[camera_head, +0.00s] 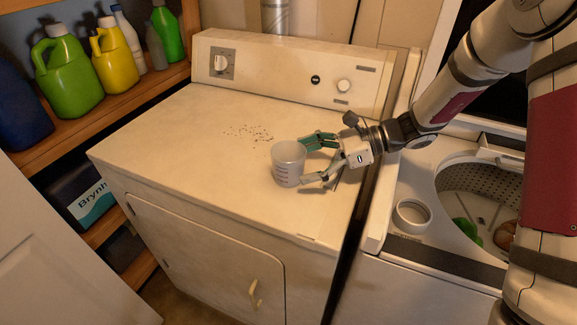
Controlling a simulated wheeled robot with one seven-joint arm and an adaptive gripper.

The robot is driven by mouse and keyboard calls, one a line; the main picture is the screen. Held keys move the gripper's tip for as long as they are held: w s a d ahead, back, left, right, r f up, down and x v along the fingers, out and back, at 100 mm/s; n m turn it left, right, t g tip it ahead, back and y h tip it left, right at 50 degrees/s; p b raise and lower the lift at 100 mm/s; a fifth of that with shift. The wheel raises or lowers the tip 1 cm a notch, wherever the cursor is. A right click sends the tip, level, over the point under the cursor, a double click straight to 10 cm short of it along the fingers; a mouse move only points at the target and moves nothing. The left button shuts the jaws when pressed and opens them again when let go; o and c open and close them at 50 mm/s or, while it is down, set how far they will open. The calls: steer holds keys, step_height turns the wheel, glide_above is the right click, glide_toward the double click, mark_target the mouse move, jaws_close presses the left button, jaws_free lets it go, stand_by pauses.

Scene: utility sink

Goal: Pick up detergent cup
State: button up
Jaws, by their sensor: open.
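The detergent cup (288,164) is a small, translucent grey measuring cup with markings on its side. It stands upright on the top of the white dryer, right of centre. My gripper (312,160) reaches in from the right, low over the dryer top. Its green-tipped fingers are spread open, one toward the back and one toward the front of the cup's right side. I cannot tell whether either fingertip touches the cup.
The dryer's control panel (290,75) rises behind. An open washer (470,200) stands at right, with a white ring-shaped thing (411,215) on its edge. Shelves at left hold a green jug (66,70) and a yellow jug (114,58). The dryer top left of the cup is clear except dark specks.

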mark_target(288, 165)
steer(key=x, duration=0.4)
steer(key=shift+w+a+f, duration=0.1)
steer(key=shift+a+f, duration=0.2)
steer(key=c, duration=1.3)
steer(key=shift+r, duration=0.25)
